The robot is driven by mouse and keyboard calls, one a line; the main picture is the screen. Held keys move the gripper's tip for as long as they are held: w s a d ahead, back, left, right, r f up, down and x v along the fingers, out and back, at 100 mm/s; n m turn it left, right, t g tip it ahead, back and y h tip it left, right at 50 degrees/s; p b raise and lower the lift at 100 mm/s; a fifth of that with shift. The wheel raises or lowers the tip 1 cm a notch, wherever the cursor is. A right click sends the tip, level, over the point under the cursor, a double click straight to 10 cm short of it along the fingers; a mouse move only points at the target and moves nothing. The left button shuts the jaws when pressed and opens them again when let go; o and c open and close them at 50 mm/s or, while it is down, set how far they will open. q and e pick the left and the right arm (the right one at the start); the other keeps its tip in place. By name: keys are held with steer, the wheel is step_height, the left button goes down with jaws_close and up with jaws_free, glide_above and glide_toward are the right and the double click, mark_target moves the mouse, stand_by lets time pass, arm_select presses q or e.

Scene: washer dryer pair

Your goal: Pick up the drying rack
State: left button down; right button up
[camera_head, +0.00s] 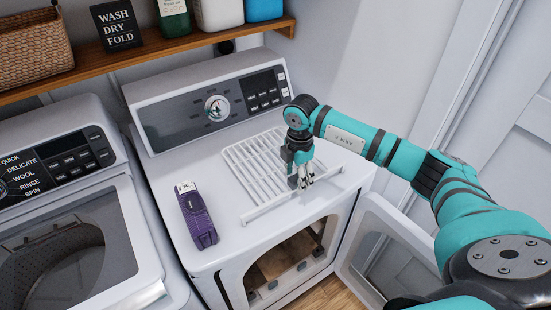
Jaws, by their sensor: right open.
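The drying rack (258,174) is a white slatted rack lying flat on top of the white dryer (172,168). My right gripper (301,184) points down over the right part of the rack, close to its bars. Its fingers are open. They hide some of the bars, and I cannot tell whether they touch the rack. My left gripper is not in view.
A purple packet (197,215) lies left of the rack. The dryer's door (385,245) hangs open at the front right. The washer (75,245) stands at left. A wooden shelf (150,57) with a basket (32,47), sign (116,26) and bottles runs above.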

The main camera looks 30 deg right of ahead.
steer(key=shift+f, duration=0.2)
steer(key=c, duration=1.1)
steer(key=shift+w, duration=0.1)
steer(key=shift+c, duration=0.2)
steer(key=shift+r, duration=0.15)
